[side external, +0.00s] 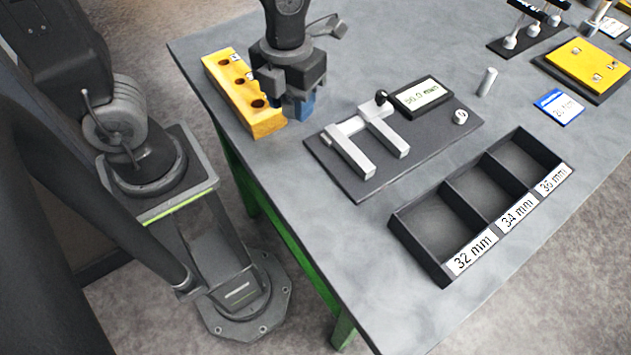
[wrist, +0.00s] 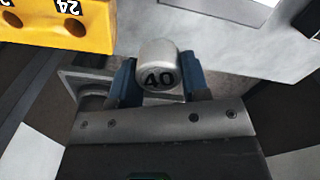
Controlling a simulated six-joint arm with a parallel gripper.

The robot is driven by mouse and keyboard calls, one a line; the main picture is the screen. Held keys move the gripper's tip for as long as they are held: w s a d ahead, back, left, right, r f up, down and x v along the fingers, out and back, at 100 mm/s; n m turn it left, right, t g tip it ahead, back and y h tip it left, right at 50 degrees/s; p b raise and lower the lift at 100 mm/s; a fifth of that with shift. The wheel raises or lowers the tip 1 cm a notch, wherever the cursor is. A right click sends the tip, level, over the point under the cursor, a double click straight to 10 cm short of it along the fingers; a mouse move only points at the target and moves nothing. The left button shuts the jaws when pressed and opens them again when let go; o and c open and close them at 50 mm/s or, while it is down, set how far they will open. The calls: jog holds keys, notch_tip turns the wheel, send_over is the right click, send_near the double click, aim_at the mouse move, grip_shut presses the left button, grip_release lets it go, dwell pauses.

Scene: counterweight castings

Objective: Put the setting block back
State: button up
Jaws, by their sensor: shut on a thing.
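My gripper (side external: 299,108) has blue fingertips and is low beside the right edge of the yellow holed rack (side external: 238,90). The yellow rack also shows at the upper left of the wrist view (wrist: 98,32), with a 24 label and dark holes, apart from the held piece.
A caliper-like gauge (side external: 372,138) with a display (side external: 424,97) lies on a dark plate (side external: 340,180). A black three-compartment tray (side external: 394,222), labelled 32, 34 and 36 mm, is empty. A small metal cylinder (side external: 487,82) stands behind. Bare table (side external: 330,55) lies behind the gauge.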

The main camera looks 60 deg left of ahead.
send_over(315, 192)
notch_tip(315, 192, down, 6)
jog(key=shift+r, duration=0.1)
jog(key=shift+f, duration=2)
jog(key=shift+f, duration=0.1)
jog(key=o, duration=1.2)
